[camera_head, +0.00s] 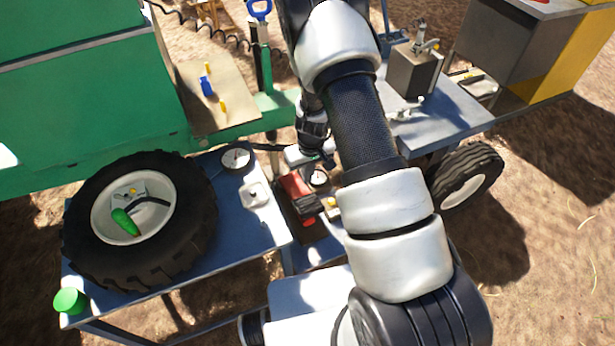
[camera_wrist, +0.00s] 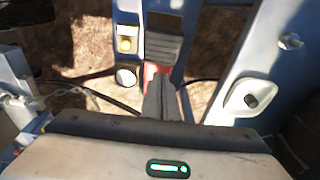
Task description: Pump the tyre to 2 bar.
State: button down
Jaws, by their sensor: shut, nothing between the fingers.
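The black tyre (camera_head: 190,225) lies flat on the blue bench at left, with a pale hub. A green-handled fitting (camera_head: 125,221) with a dark hose rests on the hub. A round white gauge (camera_head: 237,158) stands behind the tyre. A red pump (camera_head: 295,186) with a black ribbed pedal (camera_wrist: 163,47) sits right of the bench, a small round gauge (camera_head: 318,178) beside it. My gripper (camera_wrist: 160,82) is shut and empty, over the red pump, with its fingers pointing towards the pedal. Whether it touches the pump cannot be told. Both dials are unreadable.
A white plate with a dark knob (camera_wrist: 250,100) sits on the bench beside the pump. Black hoses cross the gap. A green machine (camera_head: 80,100) stands behind the tyre; a second blue bench (camera_head: 440,115) stands at right.

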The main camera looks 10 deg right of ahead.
jog(key=b, duration=0.1)
send_over(307, 201)
jog(key=f, duration=0.9)
jog(key=shift+s+f, duration=0.25)
jog(key=shift+s, duration=0.05)
jog(key=shift+s+f, duration=0.15)
jog(key=shift+f, duration=0.3)
